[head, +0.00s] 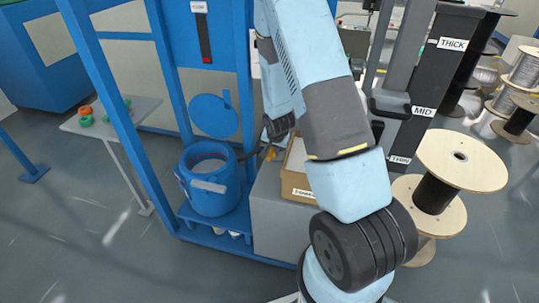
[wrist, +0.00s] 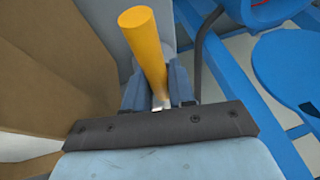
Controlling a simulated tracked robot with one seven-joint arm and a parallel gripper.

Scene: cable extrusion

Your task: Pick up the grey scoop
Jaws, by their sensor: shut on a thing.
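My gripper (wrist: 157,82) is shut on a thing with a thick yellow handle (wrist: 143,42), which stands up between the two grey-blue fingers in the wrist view. A small bit of silvery metal (wrist: 160,101) shows at the lower end of the handle. The rest of this thing is hidden, so I cannot tell if it is the grey scoop. In the head view a small yellow-orange patch (head: 270,154) shows beside the cardboard box, and my arm covers much of that area. No grey scoop is plain in either view.
An open cardboard box (head: 299,187) stands on a grey cabinet (head: 276,226), close to my gripper. A blue pot (head: 211,195) stands on a blue frame to the left, with a round blue lid (head: 214,115) behind it. Wooden spools (head: 461,159) stand at the right.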

